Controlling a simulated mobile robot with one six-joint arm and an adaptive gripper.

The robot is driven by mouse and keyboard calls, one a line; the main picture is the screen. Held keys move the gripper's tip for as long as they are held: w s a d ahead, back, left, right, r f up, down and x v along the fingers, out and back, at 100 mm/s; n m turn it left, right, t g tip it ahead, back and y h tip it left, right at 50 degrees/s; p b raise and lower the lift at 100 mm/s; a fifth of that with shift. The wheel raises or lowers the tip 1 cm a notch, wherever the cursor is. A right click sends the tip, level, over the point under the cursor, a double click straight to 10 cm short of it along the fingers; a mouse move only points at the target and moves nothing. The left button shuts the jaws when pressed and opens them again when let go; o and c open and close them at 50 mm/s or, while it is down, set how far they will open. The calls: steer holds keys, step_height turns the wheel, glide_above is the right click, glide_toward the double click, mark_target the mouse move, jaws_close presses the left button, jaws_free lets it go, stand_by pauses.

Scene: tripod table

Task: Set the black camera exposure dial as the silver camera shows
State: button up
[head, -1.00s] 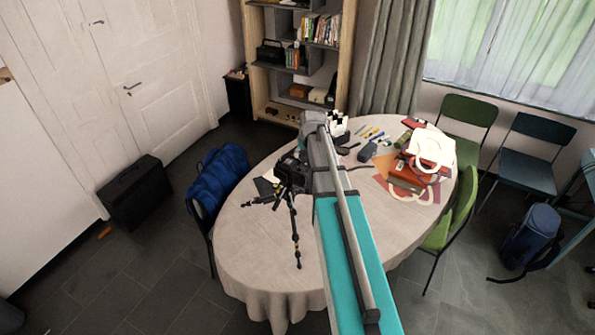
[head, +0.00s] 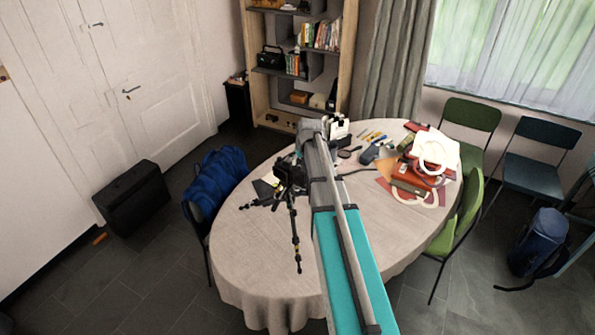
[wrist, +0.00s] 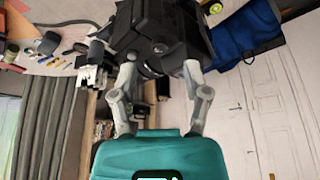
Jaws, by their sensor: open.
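The black camera (head: 291,172) is on a black tripod (head: 295,225) on the table, left of my arm. In the wrist view, which looks upside down, the black camera (wrist: 165,32) fills the top centre. My gripper (wrist: 159,68) is open, with its two grey fingers on either side of the camera's lower part in the picture. I cannot tell whether they touch it. The exposure dial cannot be made out. My arm hides my gripper in the head view. I cannot pick out the silver camera in either view.
The oval table (head: 245,235) has a clear front left. Pens, a magnifier and a dark pouch lie at the back, with red and white bags (head: 415,175) at the right. A blue bag (head: 215,175) rests on a chair at the left. Green chairs stand at the right.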

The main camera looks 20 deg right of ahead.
mark_target(300, 167)
steer(key=shift+b+x, duration=1.4)
steer(key=shift+x, duration=0.4)
